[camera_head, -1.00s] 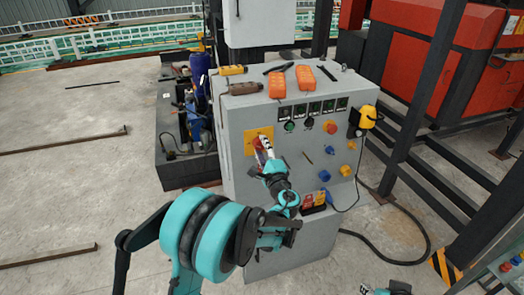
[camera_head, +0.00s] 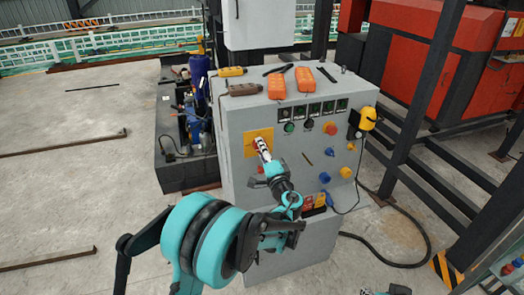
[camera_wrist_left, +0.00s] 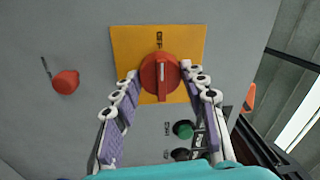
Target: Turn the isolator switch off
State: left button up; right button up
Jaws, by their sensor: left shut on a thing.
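The isolator switch is a red rotary knob (camera_wrist_left: 160,72) on a yellow plate (camera_wrist_left: 188,40), set in the grey cabinet's sloping front. In the head view the plate (camera_head: 249,149) shows at the cabinet's upper left. My left gripper (camera_head: 263,147) is at the knob, and its fingers hide most of it there. In the left wrist view my left gripper (camera_wrist_left: 160,76) has a fingertip on either side of the knob and is shut on it. The knob's white mark lies nearly upright in that view. Only a sliver of my right gripper (camera_head: 367,291) shows at the bottom edge.
A second red knob (camera_wrist_left: 66,82) sits beside the plate. The grey cabinet (camera_head: 235,115) also carries a red button (camera_head: 330,128), blue sockets and a yellow one. Orange boxes (camera_head: 277,86) and tools lie on top. A black cable (camera_head: 405,262) runs over the floor at right.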

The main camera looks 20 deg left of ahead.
pick_arm(q)
jog(key=o, duration=1.2)
jog(key=shift+c, duration=0.2)
jog(key=v, duration=1.2)
